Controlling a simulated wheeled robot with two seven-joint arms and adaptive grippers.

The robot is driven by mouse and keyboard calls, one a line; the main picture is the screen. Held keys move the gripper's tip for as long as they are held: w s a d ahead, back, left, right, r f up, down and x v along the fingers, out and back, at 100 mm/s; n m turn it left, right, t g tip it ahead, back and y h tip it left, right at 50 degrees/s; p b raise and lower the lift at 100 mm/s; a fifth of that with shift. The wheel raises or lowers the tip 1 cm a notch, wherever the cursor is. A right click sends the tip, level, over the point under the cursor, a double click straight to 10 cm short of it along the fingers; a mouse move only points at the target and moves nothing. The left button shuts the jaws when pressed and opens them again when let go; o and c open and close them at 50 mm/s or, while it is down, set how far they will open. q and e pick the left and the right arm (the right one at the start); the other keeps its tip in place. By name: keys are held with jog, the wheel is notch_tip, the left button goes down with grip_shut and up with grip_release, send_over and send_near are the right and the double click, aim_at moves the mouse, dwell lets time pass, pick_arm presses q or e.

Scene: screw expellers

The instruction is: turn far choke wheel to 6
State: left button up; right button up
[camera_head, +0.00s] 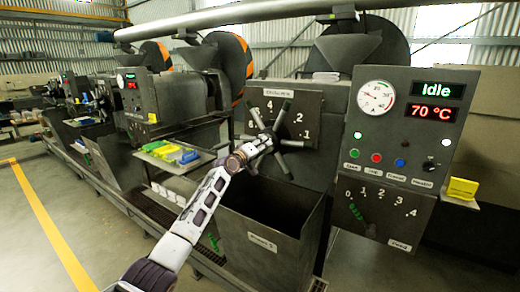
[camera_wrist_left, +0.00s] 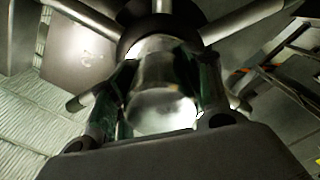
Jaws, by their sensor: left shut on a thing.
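A dark choke wheel (camera_head: 284,112) with several spokes sits on a numbered plate (camera_head: 312,103) on the front of the nearest machine. My right gripper is not in view.
Right of the wheel is a panel (camera_head: 390,80) with a gauge, "Idle" and "70 °C" displays and buttons. Below it is a scale with a green lever (camera_head: 356,211). A dark bin (camera_head: 262,240) stands under the wheel. A similar machine (camera_head: 145,110) stands farther left.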

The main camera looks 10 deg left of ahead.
pick_arm(q)
jog(key=shift+r+n+p, duration=0.15)
jog(key=shift+n+p, duration=0.35)
jog(key=shift+n, duration=0.4)
jog(key=o, duration=1.5)
jog(key=shift+c, duration=0.2)
jog(key=shift+s, duration=0.1)
jog(key=shift+s+a+f, duration=0.1)
jog(key=shift+f, duration=0.1)
jog(key=v, duration=1.1)
jog(key=shift+s, duration=0.25)
